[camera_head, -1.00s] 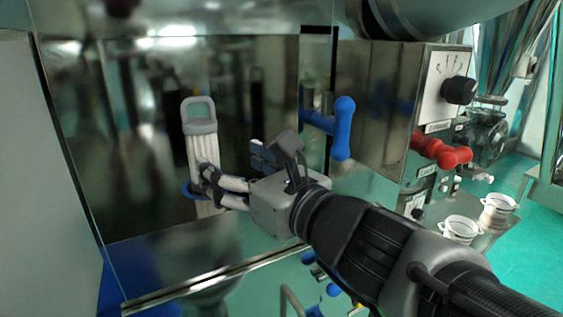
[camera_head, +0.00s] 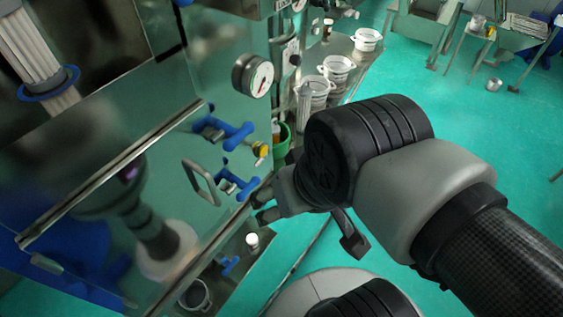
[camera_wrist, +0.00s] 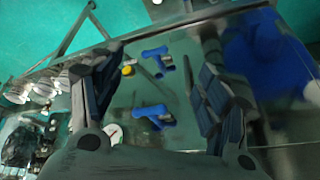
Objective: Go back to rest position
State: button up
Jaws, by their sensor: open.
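My gripper (camera_head: 268,206) is in front of the machine's glassy panel, near the metal loop handle (camera_head: 199,184) and two blue valve handles. In the head view my own wrist partly hides it. The wrist view shows the two fingers of my gripper (camera_wrist: 152,95) spread apart with nothing between them. Beyond the gap are the upper blue handle (camera_wrist: 157,58) and the lower blue handle (camera_wrist: 156,115). My arm reaches in from the lower right.
A pressure gauge (camera_head: 253,76) is on the machine. White buckets (camera_head: 336,69) stand on a bench at the upper middle. A white bottle (camera_head: 252,240) and a grey bucket (camera_head: 195,296) are low down. Green floor (camera_head: 460,140) is open at the right.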

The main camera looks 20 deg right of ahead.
jog(key=shift+s+d+f, duration=0.1)
jog(key=shift+d, duration=0.45)
jog(key=shift+f, duration=0.1)
notch_tip(320, 180, down, 26)
jog(key=b, duration=2.6)
